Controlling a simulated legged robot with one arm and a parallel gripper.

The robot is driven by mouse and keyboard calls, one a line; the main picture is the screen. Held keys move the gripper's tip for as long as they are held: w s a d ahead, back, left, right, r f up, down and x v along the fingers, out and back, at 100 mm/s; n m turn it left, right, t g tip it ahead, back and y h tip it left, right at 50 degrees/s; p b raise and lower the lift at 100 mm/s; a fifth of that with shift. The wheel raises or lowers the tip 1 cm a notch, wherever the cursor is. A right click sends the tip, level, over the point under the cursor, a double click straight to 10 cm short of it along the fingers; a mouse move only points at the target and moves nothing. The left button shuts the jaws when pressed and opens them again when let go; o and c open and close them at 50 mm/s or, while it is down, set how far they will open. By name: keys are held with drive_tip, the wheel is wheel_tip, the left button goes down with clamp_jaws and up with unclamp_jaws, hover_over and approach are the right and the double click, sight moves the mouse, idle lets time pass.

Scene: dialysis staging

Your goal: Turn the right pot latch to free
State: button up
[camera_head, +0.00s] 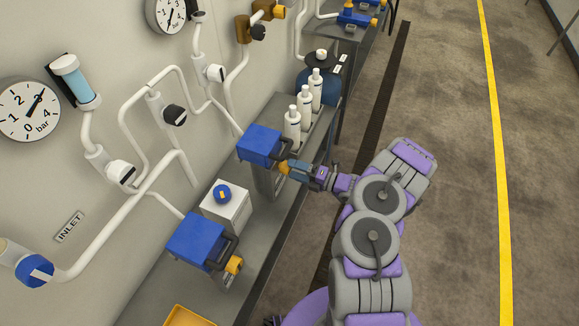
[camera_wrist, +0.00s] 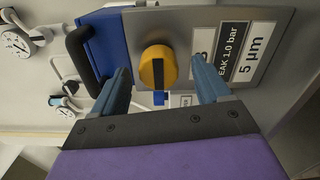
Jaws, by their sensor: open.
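Two blue pots with dark handles sit along the wall bench: a farther one (camera_head: 260,145) and a nearer one (camera_head: 198,240). Each has a yellow latch knob on its front. My gripper (camera_head: 291,168) is at the farther pot's latch knob (camera_head: 283,168). In the wrist view this knob (camera_wrist: 145,68) is round and yellow with a black bar across it, on a grey metal plate (camera_wrist: 215,20). My gripper's two blue-grey fingers are open, one on each side of the knob in the picture. Contact with it cannot be told. The nearer pot's latch knob (camera_head: 234,265) stands apart from my gripper.
A white box with a blue knob (camera_head: 222,194) stands between the pots. White bottles (camera_head: 292,124) stand beyond the farther pot. White pipes with valves and a gauge (camera_head: 29,110) line the wall. A yellow tray (camera_head: 187,317) lies near. The floor at right is clear.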

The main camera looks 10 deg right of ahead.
drive_tip(key=p+v, duration=0.2)
drive_tip(key=v, duration=1.2)
drive_tip(key=shift+d+p, duration=0.3)
drive_tip(key=shift+p, duration=0.05)
drive_tip(key=shift+r, duration=0.1)
drive_tip(key=s+a+r+n+g+y, duration=0.2)
drive_tip(key=a+r+n+g, duration=0.9)
drive_tip(key=a+r+n, duration=0.8)
drive_tip(key=s+a+r+n+g+h, duration=0.5)
drive_tip(key=s+r+n, duration=0.35)
drive_tip(key=s, duration=0.35)
drive_tip(key=s+d+r+n+t+h, duration=0.1)
drive_tip(key=s+d+r+n+h, duration=0.1)
drive_tip(key=s+d+n+h, duration=0.2)
drive_tip(key=s+d+r+n+t+h, duration=0.1)
drive_tip(key=s+d+n+h, duration=0.4)
drive_tip(key=s+n, duration=0.5)
drive_tip(key=s+t+h, duration=0.1)
drive_tip(key=s+h, duration=0.1)
drive_tip(key=s, duration=0.2)
drive_tip(key=shift+s+d+r+t+h, duration=0.3)
drive_tip(key=shift+d+r, duration=0.05)
drive_tip(key=shift+r, duration=0.05)
